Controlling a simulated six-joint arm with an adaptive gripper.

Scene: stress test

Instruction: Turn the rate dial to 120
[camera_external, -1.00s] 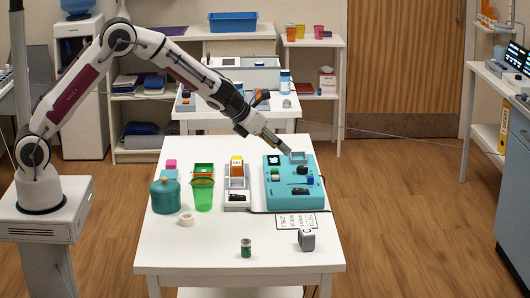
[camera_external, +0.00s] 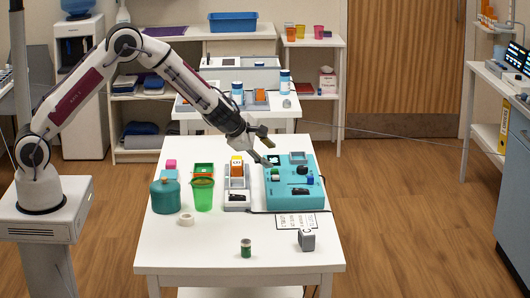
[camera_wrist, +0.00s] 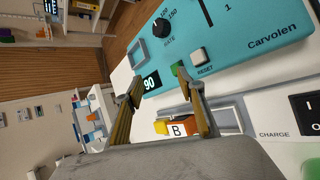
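The teal device (camera_external: 288,203) lies on the right part of the white table. In the wrist view, its black rate dial (camera_wrist: 161,26) is a round knob with a scale; 150 is legible, but its exact setting is not. A white reset button (camera_wrist: 198,56) sits beside a green part partly covered by a finger. My gripper (camera_external: 264,149) is above the device's far left corner, fingers spread with nothing between them. In the wrist view, my gripper (camera_wrist: 163,95) points past the display, and the dial is clear of both fingers.
Left of the device stands a white charger (camera_external: 237,203) with an orange block marked B (camera_wrist: 181,128). A green cup (camera_external: 203,194) and teal jar (camera_external: 165,197) are farther left. A small grey block (camera_external: 306,240) and green-and-white jar (camera_external: 246,248) are in front.

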